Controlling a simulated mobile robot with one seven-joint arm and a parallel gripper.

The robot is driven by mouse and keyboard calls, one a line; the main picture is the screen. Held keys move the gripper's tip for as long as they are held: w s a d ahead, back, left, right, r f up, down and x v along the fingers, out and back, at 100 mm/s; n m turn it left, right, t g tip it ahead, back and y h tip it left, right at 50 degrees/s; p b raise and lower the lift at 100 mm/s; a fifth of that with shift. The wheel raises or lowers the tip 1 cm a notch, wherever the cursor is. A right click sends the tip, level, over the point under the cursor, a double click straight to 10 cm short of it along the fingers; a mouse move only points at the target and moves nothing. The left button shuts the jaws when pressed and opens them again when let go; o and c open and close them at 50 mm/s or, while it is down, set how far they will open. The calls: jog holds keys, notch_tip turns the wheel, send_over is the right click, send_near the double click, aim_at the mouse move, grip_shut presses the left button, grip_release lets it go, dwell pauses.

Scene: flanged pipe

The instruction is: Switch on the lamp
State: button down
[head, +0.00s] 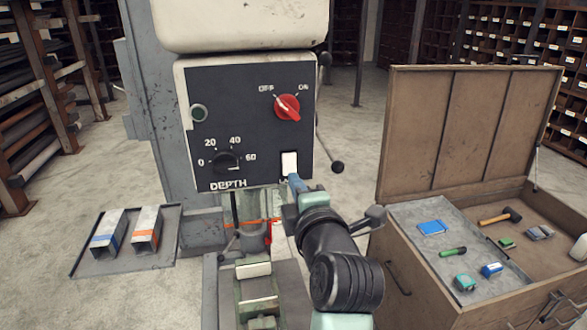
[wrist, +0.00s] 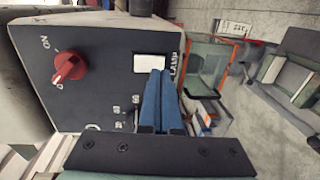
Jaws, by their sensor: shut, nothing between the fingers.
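The lamp switch (head: 289,163) is a white rectangular rocker low on the right of the machine's dark panel. The wrist view shows the same white switch (wrist: 148,63) beside the word LAMP. My gripper (head: 294,180) is just below the switch, its fingers pointing at the panel. In the wrist view the blue fingers of my gripper (wrist: 160,73) are shut together with nothing between them. Their tips are at the switch's lower edge; I cannot tell whether they touch it. In the head view my gripper hides most of the label under the switch.
A red OFF/ON knob (head: 288,107) points toward OFF above the switch. A black depth dial (head: 226,161) is to the left. A vise (head: 258,297) stands below. An open wooden chest (head: 470,135) with tools is at right, a tray with metal blocks (head: 147,228) at left.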

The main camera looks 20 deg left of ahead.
jog(key=shift+p+x, duration=0.3)
jog(key=shift+x, duration=0.75)
